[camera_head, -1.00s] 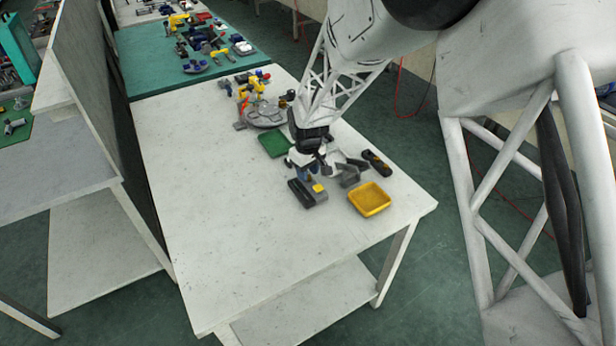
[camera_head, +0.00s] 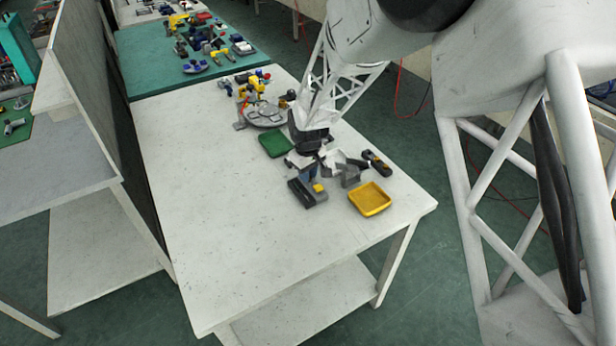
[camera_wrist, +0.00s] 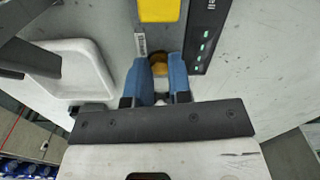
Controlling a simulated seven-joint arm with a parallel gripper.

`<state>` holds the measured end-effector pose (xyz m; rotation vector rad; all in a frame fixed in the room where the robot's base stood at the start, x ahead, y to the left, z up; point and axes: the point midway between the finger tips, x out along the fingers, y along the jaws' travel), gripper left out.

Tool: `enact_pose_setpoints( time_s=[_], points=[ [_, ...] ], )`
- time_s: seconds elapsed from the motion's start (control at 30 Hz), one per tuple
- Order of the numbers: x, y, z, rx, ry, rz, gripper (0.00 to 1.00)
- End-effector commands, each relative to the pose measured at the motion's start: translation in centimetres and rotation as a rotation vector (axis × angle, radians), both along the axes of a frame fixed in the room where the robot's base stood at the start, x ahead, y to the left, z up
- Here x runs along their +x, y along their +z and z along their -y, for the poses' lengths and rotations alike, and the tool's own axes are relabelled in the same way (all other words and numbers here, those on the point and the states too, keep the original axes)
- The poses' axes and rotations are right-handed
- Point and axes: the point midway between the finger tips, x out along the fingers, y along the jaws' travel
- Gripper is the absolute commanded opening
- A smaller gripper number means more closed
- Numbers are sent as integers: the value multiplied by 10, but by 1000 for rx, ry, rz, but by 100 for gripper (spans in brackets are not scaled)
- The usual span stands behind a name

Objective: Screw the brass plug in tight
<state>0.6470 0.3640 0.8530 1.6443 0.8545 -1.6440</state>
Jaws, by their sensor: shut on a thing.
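In the wrist view my gripper (camera_wrist: 160,82) has its two blue fingers closed around the brass plug (camera_wrist: 159,67). Only a small gold-brown part of the plug shows between the fingertips. It is at the grey face of a unit that has a yellow block and a black strip with green lights. Whether the plug is seated in a thread is hidden. In the head view my gripper (camera_head: 308,174) is low over the back of this grey-and-black unit (camera_head: 306,194), and the plug cannot be made out.
A yellow tray (camera_head: 370,199) stands right of the unit, with a grey block (camera_head: 350,176) and a black tool (camera_head: 377,162) behind it. A white tray (camera_wrist: 82,72) lies close beside my gripper. The table's left and front are clear.

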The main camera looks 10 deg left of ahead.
Motion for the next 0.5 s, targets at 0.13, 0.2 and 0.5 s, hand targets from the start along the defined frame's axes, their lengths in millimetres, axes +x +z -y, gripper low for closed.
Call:
enact_pose_setpoints(
  time_s=[0.13, 0.2, 0.5],
  points=[
    [0, 0, 0, 0, 0, 0, 2],
    [0, 0, 0, 0, -5, 0, 2],
    [0, 0, 0, 0, -152, 0, 2]
  ],
)
